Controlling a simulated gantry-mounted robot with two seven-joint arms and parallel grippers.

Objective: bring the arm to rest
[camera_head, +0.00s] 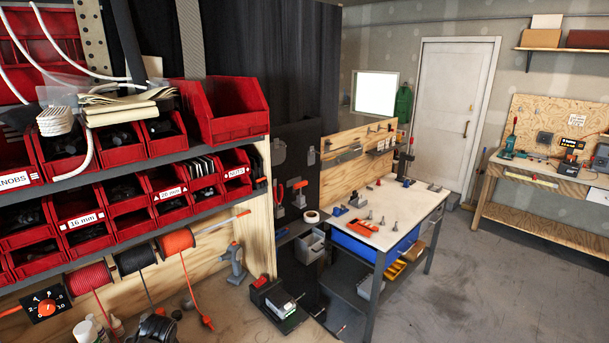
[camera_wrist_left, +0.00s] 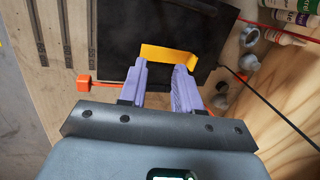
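My left gripper (camera_wrist_left: 160,68) shows in the left wrist view, with its two lilac fingers apart and an empty gap between them. A yellow-orange strip (camera_wrist_left: 168,54) shows at the fingertips against a dark panel (camera_wrist_left: 115,38). I cannot tell whether the fingertips touch the strip. Neither gripper shows in the head view. My right gripper is in no view.
In the wrist view, several bottles (camera_wrist_left: 291,18) stand at the upper right and an orange knob (camera_wrist_left: 83,82) is at left. In the head view, red bins (camera_head: 125,143) and a wooden bench (camera_head: 230,312) are near. A white-topped workbench (camera_head: 400,208) stands beyond, with open floor (camera_head: 500,290) to its right.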

